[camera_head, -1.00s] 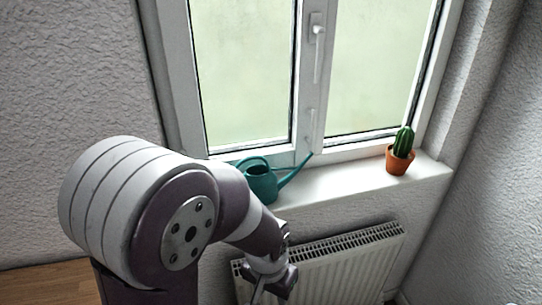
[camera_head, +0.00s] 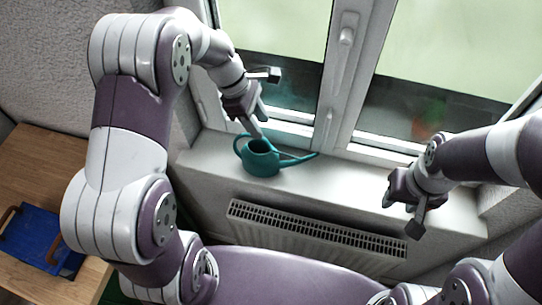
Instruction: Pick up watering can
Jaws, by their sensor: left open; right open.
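The teal watering can (camera_head: 262,163) stands upright on the white windowsill. Its loop handle is at the left and its long spout points right. My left gripper (camera_head: 267,105) is open just above and behind the can, with one finger reaching down close to the can's rim. I cannot tell whether that finger touches it. My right gripper (camera_head: 402,212) is open and empty, over the front of the sill to the right of the can.
The closed window (camera_head: 347,35) rises behind the sill (camera_head: 335,178). A white radiator (camera_head: 300,232) is below it. A wooden table (camera_head: 40,165) with a blue tray (camera_head: 38,238) stands at the lower left. The sill between can and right gripper is clear.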

